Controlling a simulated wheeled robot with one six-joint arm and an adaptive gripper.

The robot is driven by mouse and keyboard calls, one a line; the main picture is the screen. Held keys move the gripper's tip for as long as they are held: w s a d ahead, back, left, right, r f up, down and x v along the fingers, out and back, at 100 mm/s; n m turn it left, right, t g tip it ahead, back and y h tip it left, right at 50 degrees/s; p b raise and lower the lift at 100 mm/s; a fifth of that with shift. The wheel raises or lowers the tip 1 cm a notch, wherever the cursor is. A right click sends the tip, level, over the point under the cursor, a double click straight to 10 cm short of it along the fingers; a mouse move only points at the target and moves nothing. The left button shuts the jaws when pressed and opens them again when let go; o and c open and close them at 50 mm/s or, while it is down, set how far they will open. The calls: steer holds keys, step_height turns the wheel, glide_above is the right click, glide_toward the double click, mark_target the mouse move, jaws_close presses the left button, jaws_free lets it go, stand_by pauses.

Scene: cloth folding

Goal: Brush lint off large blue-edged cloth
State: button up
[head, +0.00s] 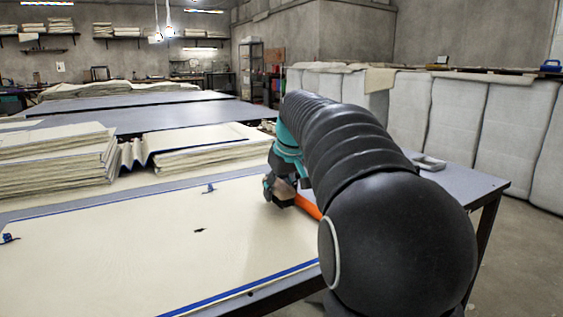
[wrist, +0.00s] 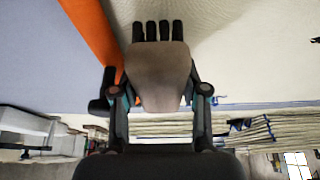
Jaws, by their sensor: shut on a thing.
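The large cream cloth (head: 130,245) with blue edging lies flat on the grey table and shows in the wrist view (wrist: 250,50). A dark speck of lint (head: 199,230) is near its middle; another small dark spot (head: 250,294) is at the front blue edge. My gripper (head: 283,190) is over the cloth's right side. In the wrist view my gripper (wrist: 160,88) is shut on a brown block with black bristle-like ends, seemingly a brush (wrist: 160,70). Whether the bristles touch the cloth is unclear. An orange strip (head: 308,206) runs beside it, along the cloth's right edge.
Small blue items (head: 210,188) (head: 9,238) lie on the cloth. Folded cloth stacks (head: 55,160) stand behind it. A grey handle-like object (head: 430,163) sits at the table's right end. Padded white panels (head: 455,118) line the right side. My arm hides part of the table.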

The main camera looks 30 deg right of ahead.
steer(key=shift+r+p, duration=2.25)
steer(key=shift+r, duration=0.5)
steer(key=shift+f, duration=0.1)
